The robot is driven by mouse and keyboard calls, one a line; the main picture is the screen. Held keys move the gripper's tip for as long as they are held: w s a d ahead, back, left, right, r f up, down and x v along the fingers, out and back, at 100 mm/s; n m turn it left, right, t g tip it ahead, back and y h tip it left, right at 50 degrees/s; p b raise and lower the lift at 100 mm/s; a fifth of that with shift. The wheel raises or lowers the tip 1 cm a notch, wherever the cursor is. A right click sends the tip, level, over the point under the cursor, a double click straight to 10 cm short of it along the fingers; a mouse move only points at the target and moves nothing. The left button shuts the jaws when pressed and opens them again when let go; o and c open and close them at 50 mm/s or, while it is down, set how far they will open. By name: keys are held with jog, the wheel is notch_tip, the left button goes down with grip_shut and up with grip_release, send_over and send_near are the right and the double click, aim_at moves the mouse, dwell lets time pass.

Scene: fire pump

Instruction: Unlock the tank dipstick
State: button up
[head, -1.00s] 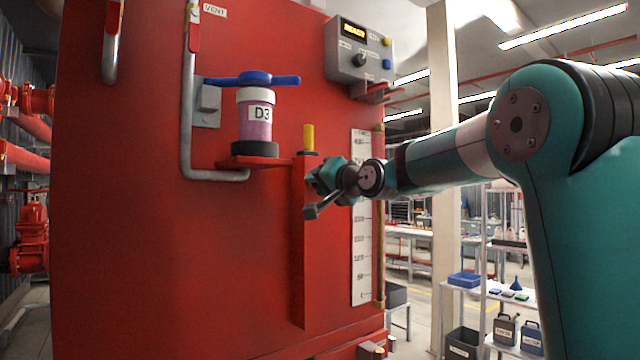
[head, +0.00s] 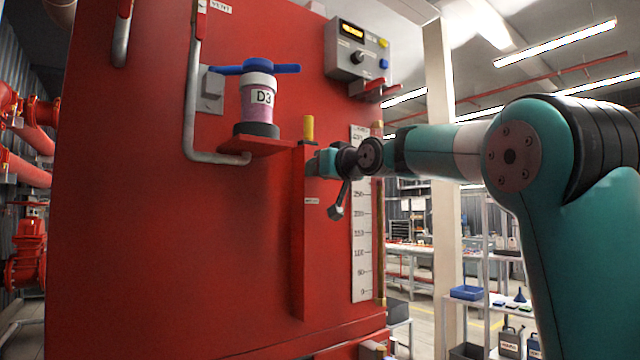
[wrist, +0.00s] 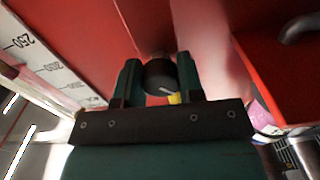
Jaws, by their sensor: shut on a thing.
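The tank dipstick shows in the head view as a yellow handle (head: 308,127) standing upright above a black collar (head: 308,142), at the top of a narrow red housing on the tank. My gripper (head: 312,163) is at the right side of that housing, just below the yellow handle. In the wrist view my gripper (wrist: 157,80) has its two fingers on either side of a round black knob (wrist: 160,75) with a pale line on it, and is shut on it. A small yellow piece (wrist: 174,99) shows at the knob's edge. The fingertips are hard to make out in the head view.
A pump jar marked D3 (head: 259,105) with a blue handle stands on a red shelf (head: 240,146) left of the dipstick. A white level scale (head: 361,250) runs down the tank at the right. A grey control box (head: 358,52) is above.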

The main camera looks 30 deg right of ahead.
jog(key=n+b, duration=0.3)
jog(key=n, duration=0.2)
jog(key=shift+f+n+b, duration=0.2)
jog(key=shift+n+b, duration=0.1)
jog(key=shift+b, duration=0.05)
jog(key=n+b, duration=0.1)
jog(key=n, duration=0.2)
jog(key=n+b, duration=0.1)
jog(key=n, duration=0.1)
jog(key=shift+r+n+b, duration=0.2)
jog(key=shift+n+b, duration=0.15)
jog(key=shift+n, duration=0.35)
jog(key=o, duration=0.9)
jog(key=shift+s+d+b, duration=0.2)
jog(key=shift+s+b, duration=0.95)
jog(key=shift+s, duration=3.2)
jog(key=shift+s+d+b, duration=0.15)
jog(key=shift+s+b, duration=0.95)
jog(key=shift+s, duration=3.25)
